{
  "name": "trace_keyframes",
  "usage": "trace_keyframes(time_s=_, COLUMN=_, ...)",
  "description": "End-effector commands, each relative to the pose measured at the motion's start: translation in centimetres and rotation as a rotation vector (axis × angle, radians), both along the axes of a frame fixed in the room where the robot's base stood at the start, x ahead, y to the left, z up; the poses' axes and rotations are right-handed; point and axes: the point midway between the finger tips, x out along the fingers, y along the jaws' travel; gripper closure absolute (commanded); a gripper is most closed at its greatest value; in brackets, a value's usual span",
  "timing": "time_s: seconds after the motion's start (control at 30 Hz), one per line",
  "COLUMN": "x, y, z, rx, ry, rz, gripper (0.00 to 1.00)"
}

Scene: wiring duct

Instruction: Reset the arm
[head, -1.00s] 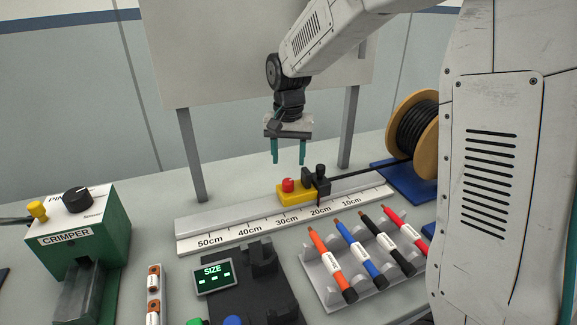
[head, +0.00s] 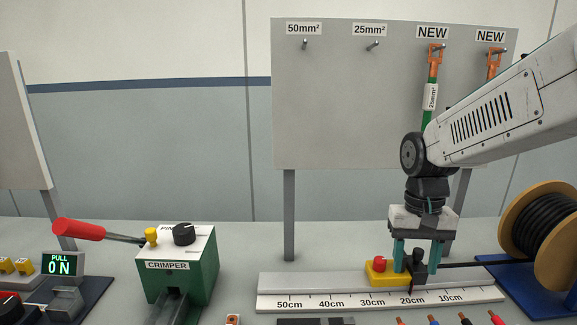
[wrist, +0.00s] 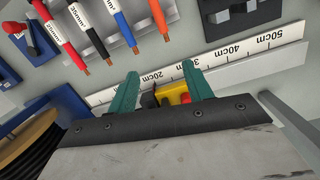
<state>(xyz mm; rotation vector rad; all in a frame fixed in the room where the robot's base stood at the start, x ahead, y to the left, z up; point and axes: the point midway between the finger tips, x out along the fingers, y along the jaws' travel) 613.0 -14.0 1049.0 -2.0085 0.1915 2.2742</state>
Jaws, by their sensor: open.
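My gripper (head: 417,268) is open and empty, its teal fingers pointing down over the cutting ruler (head: 365,301). In the head view its fingers overlap the black clamp (head: 419,272) beside the yellow block with a red button (head: 380,265). I cannot tell whether they touch it. In the wrist view, the spread fingers of my gripper (wrist: 160,72) show above the ruler (wrist: 225,62), and the yellow block (wrist: 174,91) lies partly hidden between them. My arm reaches in from the right.
A board (head: 340,110) stands behind, with a green cable (head: 430,95) hanging under NEW. A cable spool (head: 545,235) is at right.

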Motion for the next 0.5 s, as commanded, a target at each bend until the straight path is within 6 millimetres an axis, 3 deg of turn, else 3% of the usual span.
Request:
trace_keyframes(time_s=0.03, x=-2.1, y=-0.2, z=0.9, rx=0.003, ry=-0.010, rz=0.025, gripper=0.49)
trace_keyframes(time_s=0.2, x=-8.4, y=-0.8, z=2.6, rx=0.014, ry=-0.032, rz=0.106, gripper=0.49)
trace_keyframes(time_s=0.5, x=-17.1, y=-1.5, z=3.7, rx=0.015, ry=-0.127, rz=0.174, gripper=0.49)
